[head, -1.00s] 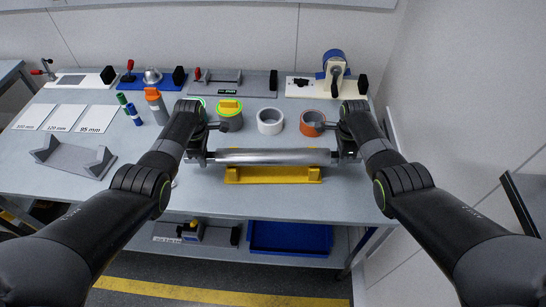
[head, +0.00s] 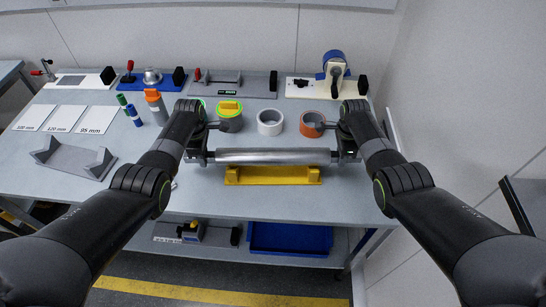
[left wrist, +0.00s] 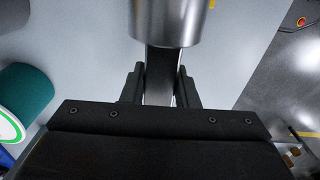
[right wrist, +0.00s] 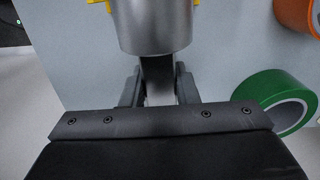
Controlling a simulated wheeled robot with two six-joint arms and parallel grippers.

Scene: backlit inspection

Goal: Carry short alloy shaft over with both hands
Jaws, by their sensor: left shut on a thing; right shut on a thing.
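The short alloy shaft (head: 272,157) is a shiny metal cylinder, held level between my two grippers in the head view. My left gripper (head: 207,157) is shut on its left end and my right gripper (head: 341,156) on its right end. The shaft's thick body shows just beyond the jaws in the left wrist view (left wrist: 172,20) and the right wrist view (right wrist: 155,25). A yellow cradle (head: 273,176) lies on the table just below and in front of the shaft in the head view. A grey cradle with two raised ends (head: 75,160) stands at the left.
Tape rolls stand behind the shaft, including a white one (head: 270,121) and an orange one (head: 312,123). Markers (head: 133,115) and an orange bottle (head: 156,107) stand left of them. Labelled white cards (head: 67,119) lie at the left. Fixtures line the back; a wall is at right.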

